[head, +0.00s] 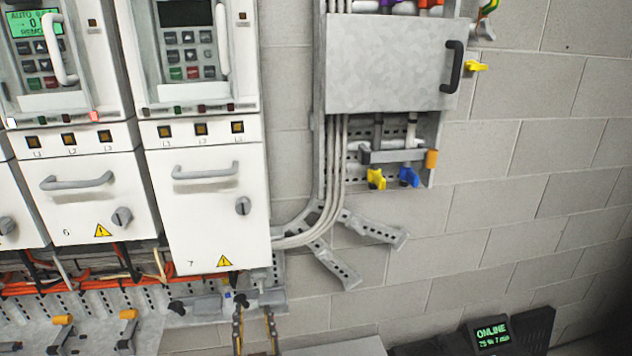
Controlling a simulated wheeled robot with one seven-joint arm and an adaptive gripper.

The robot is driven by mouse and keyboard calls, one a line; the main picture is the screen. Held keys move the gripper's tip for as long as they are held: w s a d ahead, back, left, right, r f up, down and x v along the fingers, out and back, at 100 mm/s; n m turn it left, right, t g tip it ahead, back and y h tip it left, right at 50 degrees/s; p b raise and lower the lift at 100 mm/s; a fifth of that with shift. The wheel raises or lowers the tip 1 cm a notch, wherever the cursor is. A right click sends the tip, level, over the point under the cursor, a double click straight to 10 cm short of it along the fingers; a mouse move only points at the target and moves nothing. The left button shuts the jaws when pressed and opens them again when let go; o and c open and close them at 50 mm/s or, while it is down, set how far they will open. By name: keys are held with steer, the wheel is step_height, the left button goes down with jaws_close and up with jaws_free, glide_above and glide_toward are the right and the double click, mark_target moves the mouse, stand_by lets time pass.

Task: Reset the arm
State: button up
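My gripper (254,314) shows at the bottom edge, left of centre. Its two thin, dark-and-yellowish fingers point up in the picture with a clear gap between them. Nothing shows held between them. The fingertips appear just below the lower edge of the white drive unit marked 7 (208,215), near the perforated rail. Whether they touch anything cannot be told. The rest of my arm is out of view.
Another white drive, marked 6 (87,195), stands to the left. Orange cables (85,285) run below. A grey box with a black handle (395,65) hangs on the block wall above yellow (376,178) and blue levers (409,177). A dark unit reading ONLINE (490,334) sits lower right.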

steer(key=s+a+f+n+g+y, duration=0.2)
steer(key=s+a+f+g, duration=0.2)
steer(key=f, duration=0.3)
steer(key=s+d+f+n+g, duration=0.25)
steer(key=s+g, duration=0.35)
steer(key=s, duration=0.3)
steer(key=s+d+r+m+h, duration=0.1)
steer(key=d+r+m+h, duration=0.1)
steer(key=d, duration=1)
steer(key=s+d+r+m+h, duration=0.2)
steer(key=d+r, duration=0.3)
steer(key=d, duration=0.7)
steer(key=s+d+r+m+h, duration=0.1)
steer(key=d+r+m+h, duration=0.2)
steer(key=d, duration=0.9)
steer(key=shift+s+r+g, duration=0.3)
steer(key=shift+s+r, duration=0.05)
steer(key=shift+r, duration=0.2)
steer(key=shift+a, duration=0.15)
